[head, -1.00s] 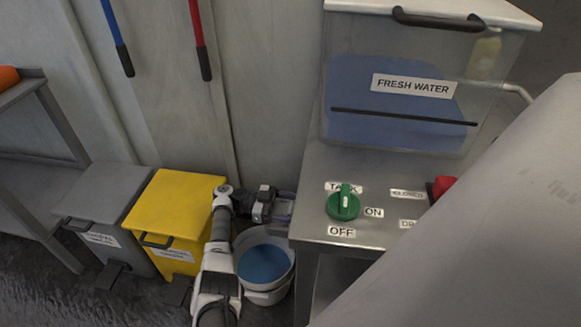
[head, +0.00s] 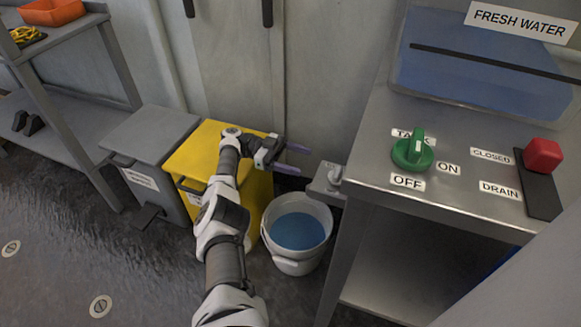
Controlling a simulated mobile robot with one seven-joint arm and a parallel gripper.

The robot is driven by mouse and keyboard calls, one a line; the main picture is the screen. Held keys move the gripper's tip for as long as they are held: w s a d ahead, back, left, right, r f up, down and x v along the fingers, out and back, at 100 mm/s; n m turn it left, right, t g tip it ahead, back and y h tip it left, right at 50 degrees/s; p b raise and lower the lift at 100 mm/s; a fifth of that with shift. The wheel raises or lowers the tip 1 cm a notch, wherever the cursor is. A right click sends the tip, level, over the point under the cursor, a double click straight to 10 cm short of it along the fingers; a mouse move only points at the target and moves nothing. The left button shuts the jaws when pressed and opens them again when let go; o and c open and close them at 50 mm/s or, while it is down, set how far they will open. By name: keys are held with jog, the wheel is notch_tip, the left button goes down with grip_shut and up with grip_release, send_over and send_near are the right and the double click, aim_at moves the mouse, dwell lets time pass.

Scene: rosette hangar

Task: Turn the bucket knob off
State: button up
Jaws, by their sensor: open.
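A small pale knob (head: 335,175) sits on a grey bracket (head: 324,187) at the left side of the steel counter, above the bucket's right rim. A small label beside it is too small to read. A white bucket (head: 287,263) holding blue water stands on the floor below. My gripper (head: 302,161) is open and empty, its two purplish fingers pointing right towards the knob. It is to the left of the knob and apart from it, over the back of the bucket.
The steel counter (head: 375,187) carries a green tank knob (head: 413,152) with ON and OFF labels, a red drain handle (head: 542,155) and the fresh water tank (head: 480,75). A yellow bin (head: 212,150) and a grey bin (head: 150,137) stand left of the bucket.

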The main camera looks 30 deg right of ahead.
jog(key=shift+b+v, duration=0.85)
jog(key=shift+b, duration=0.25)
